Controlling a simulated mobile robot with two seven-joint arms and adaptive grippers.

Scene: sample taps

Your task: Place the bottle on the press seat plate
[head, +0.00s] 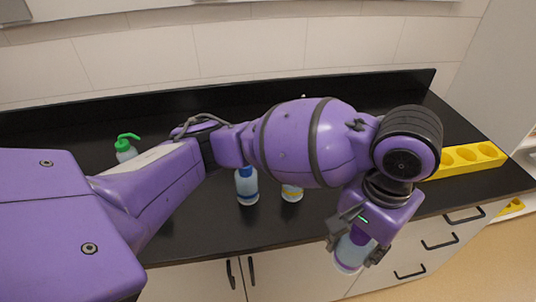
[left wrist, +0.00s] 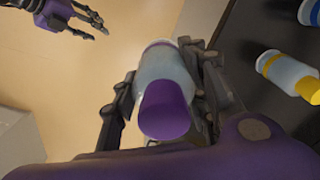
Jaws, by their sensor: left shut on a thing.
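A pale translucent bottle with a purple cap (head: 349,256) is in my left gripper (head: 354,243), held in front of the counter's front edge, over the floor. In the left wrist view the bottle (left wrist: 164,72) sits between the two fingers of my left gripper (left wrist: 163,95), its purple cap towards the camera. My right gripper (left wrist: 98,26) shows at the top left of the left wrist view, empty, with its fingers apart. I cannot make out the press seat plate in either view.
On the black counter (head: 290,230) stand a blue-capped bottle (head: 246,187), a yellow-banded bottle (head: 292,193) and a green-topped bottle (head: 125,150). A yellow rack with round holes (head: 465,160) lies at the right. My left arm hides much of the counter.

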